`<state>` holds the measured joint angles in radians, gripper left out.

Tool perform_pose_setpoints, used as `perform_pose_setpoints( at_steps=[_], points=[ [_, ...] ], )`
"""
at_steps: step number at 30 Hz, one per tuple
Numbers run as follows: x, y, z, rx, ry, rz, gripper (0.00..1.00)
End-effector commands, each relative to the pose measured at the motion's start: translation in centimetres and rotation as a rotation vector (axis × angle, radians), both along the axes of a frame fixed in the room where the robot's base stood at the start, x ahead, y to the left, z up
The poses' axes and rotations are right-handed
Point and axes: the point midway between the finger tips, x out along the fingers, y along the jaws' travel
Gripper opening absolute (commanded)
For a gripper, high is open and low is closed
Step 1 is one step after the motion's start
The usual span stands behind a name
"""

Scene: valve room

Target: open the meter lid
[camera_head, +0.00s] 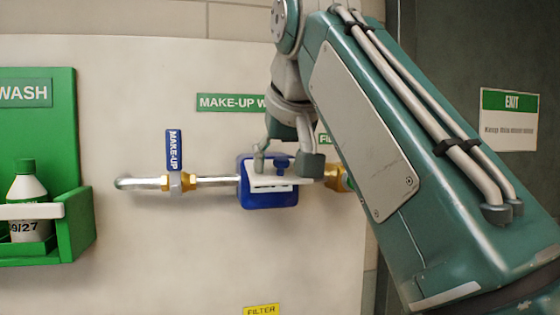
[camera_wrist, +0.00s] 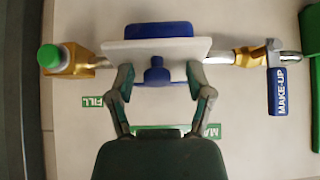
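The meter (camera_head: 268,200) is a blue box on a pipe on the pale wall; its blue body also shows in the wrist view (camera_wrist: 158,30). A flat pale plate, seemingly the lid (camera_wrist: 175,47), lies across it, with a blue knob (camera_wrist: 157,73) on the near side. My gripper (camera_wrist: 160,74) is open, with one finger on each side of the knob and gaps between. The fingertips reach the plate's edge; I cannot tell whether they touch it. In the head view my gripper (camera_head: 285,162) is just above the plate and partly covers the meter.
Brass fittings (camera_head: 180,183) join the pipe on both sides, with a blue MAKE-UP tag (camera_head: 174,150) at left. A green wash station (camera_head: 75,190) with a bottle (camera_head: 27,190) stands far left. A green-capped brass valve (camera_wrist: 65,60) is beside the meter.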

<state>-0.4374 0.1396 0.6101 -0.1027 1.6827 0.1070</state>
Motion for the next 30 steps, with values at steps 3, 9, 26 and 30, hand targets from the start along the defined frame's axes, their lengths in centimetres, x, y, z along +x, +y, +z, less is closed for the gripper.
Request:
perform_pose_setpoints(
  at_steps=[3,9,26,30],
  points=[
    [0.0,0.0,0.1,0.001,-0.002,0.0,0.68],
    [-0.1,-0.1,0.4,0.002,-0.005,-0.001,0.68],
    [-2.2,-0.5,2.2,-0.001,0.0,0.0,0.68],
    [-3.0,-0.7,2.3,-0.001,-0.001,0.0,0.68]
  ],
)
